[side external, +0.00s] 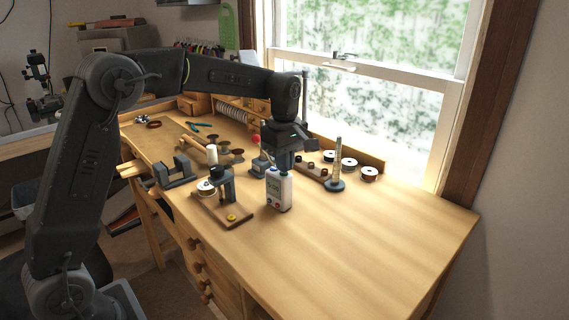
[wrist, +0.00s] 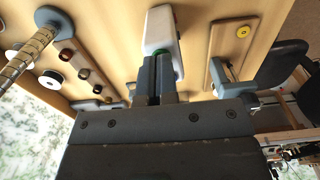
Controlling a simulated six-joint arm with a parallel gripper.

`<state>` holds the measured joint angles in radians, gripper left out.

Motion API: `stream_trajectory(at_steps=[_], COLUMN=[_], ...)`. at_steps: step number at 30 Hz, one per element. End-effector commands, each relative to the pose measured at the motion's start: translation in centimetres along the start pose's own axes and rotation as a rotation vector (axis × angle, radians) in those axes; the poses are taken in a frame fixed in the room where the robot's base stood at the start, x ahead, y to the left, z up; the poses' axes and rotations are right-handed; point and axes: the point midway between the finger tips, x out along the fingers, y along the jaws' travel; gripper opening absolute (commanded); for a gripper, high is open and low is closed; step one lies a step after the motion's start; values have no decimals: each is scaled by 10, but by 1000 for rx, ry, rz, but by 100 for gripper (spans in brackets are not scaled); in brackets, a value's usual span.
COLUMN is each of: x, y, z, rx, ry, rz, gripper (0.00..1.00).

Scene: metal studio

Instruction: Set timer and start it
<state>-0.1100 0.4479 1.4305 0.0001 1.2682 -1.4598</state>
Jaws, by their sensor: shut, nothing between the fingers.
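The timer (side external: 279,190) is a small white upright box with a greenish display and small buttons low on its front. It stands on the wooden workbench. My gripper (side external: 284,168) is shut and points down right at the timer's top, with nothing between its fingers. In the wrist view the closed fingers (wrist: 158,58) reach the top end of the timer (wrist: 160,28), where a bit of green shows by the tips. I cannot tell whether they touch or press it. The timer's front face is hidden in the wrist view.
The bench's front right (side external: 370,240) is clear.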

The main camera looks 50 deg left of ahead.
Motion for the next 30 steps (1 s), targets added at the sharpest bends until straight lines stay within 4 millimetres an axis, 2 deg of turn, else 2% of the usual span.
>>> stream_trajectory(at_steps=[12,18,21,30], x=[5,22,25,19], y=[0,0,-1,0], z=[0,0,0,-1], rx=[0,-1,-1,0], ry=[0,1,1,4], rz=[0,-4,-9,-4], gripper=[0,0,0,0])
